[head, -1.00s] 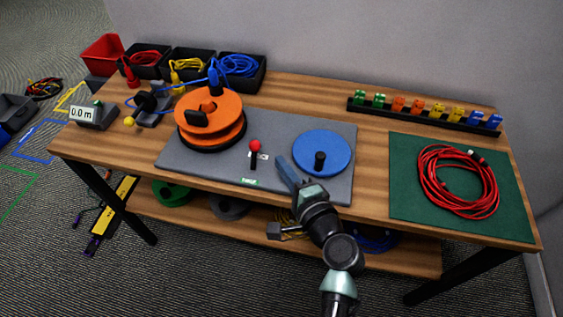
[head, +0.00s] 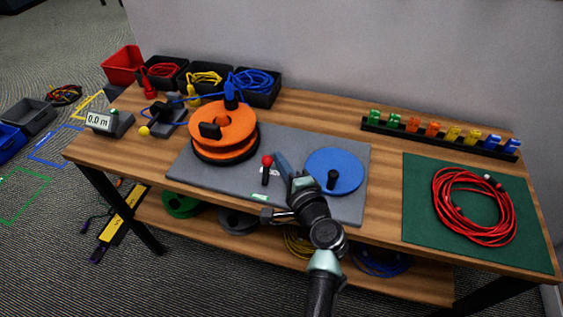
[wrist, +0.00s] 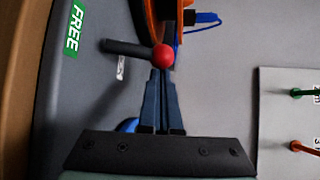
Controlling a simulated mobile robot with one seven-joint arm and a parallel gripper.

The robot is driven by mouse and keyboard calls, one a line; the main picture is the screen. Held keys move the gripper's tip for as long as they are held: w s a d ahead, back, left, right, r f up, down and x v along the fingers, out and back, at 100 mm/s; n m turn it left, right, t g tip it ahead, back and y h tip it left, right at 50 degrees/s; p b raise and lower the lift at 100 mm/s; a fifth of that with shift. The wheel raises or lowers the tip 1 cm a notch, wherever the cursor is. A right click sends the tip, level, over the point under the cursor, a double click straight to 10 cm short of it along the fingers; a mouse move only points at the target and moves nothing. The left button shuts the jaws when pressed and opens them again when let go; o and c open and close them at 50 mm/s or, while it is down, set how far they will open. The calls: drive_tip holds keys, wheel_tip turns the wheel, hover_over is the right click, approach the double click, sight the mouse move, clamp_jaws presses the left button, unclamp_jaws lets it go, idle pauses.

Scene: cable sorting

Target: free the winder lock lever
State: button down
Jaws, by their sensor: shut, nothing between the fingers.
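The winder lock lever is a short black bar (head: 265,176) with a red ball knob (head: 267,161), standing on the grey winder plate (head: 210,180). In the wrist view the bar (wrist: 125,48) runs left from the knob (wrist: 163,57), towards the side with the green FREE label (wrist: 75,30). That label is also on the plate's front edge in the head view (head: 259,197). My gripper (head: 278,157) has its blue fingers closed and empty, just right of the knob. In the wrist view the fingertips (wrist: 162,73) are right at the knob; I cannot tell whether they touch it.
The orange reel (head: 224,128) with blue cable stands left of the lever, and the blue crank disc (head: 345,158) lies to its right. A red cable coil (head: 440,205) lies on a green mat (head: 418,232). A plug rack (head: 440,140) and cable bins (head: 262,97) line the back.

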drive_tip(key=shift+f+b, duration=0.15)
drive_tip(key=shift+b, duration=0.4)
drive_tip(key=shift+s+b, duration=0.15)
drive_tip(key=shift+b, duration=0.3)
